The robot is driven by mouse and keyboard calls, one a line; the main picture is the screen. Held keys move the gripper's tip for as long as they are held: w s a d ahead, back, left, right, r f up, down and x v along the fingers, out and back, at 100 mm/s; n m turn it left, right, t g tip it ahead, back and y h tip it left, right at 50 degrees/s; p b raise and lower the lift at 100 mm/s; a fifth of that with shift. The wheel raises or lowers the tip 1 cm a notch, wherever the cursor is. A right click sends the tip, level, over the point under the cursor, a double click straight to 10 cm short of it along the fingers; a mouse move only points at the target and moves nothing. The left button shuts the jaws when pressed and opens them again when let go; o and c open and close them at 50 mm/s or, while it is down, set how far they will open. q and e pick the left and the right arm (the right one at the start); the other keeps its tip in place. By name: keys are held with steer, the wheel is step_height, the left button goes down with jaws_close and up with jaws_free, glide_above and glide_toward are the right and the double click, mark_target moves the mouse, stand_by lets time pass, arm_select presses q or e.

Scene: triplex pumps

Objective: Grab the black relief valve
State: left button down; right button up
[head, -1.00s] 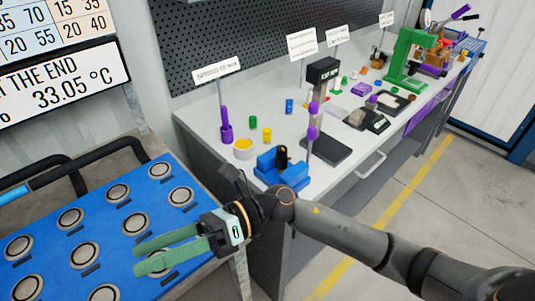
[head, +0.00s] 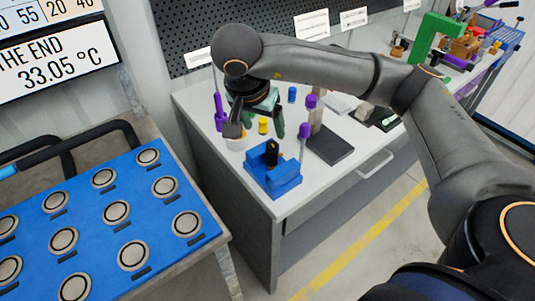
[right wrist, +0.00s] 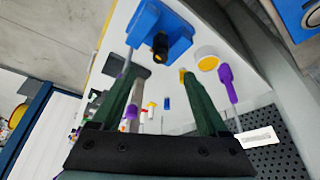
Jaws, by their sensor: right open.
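The black relief valve (head: 272,153) stands upright in a blue fixture (head: 283,181) at the near-left corner of the workbench. In the right wrist view, the black valve (right wrist: 160,47) and the blue fixture (right wrist: 150,20) are at the top, beyond the fingertips. My right gripper (head: 257,122) is over the bench with its green fingers pointing down, behind the valve in the head view. In the right wrist view the gripper (right wrist: 158,73) is open, with nothing between its fingers. My left gripper is in neither view.
A white container with yellow contents (right wrist: 207,58) and a purple-handled tool (head: 219,110) are close to the right gripper. A yellow part (head: 263,126) is behind the valve. A dark-based stand (head: 330,145) is to the right. A blue tray (head: 110,220) covers the left table.

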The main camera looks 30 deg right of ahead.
mark_target(272, 144)
steer(key=x, duration=0.7)
steer(key=shift+d+r, duration=0.1)
steer(key=shift+w+d+p+x, duration=0.1)
steer(key=shift+w+p+x, duration=0.1)
steer(key=shift+x, duration=1.2)
steer(key=shift+w+d+p+x, duration=0.1)
steer(key=shift+d+p+x, duration=0.05)
steer(key=shift+x, duration=1.2)
steer(key=shift+r, duration=0.15)
jaws_close()
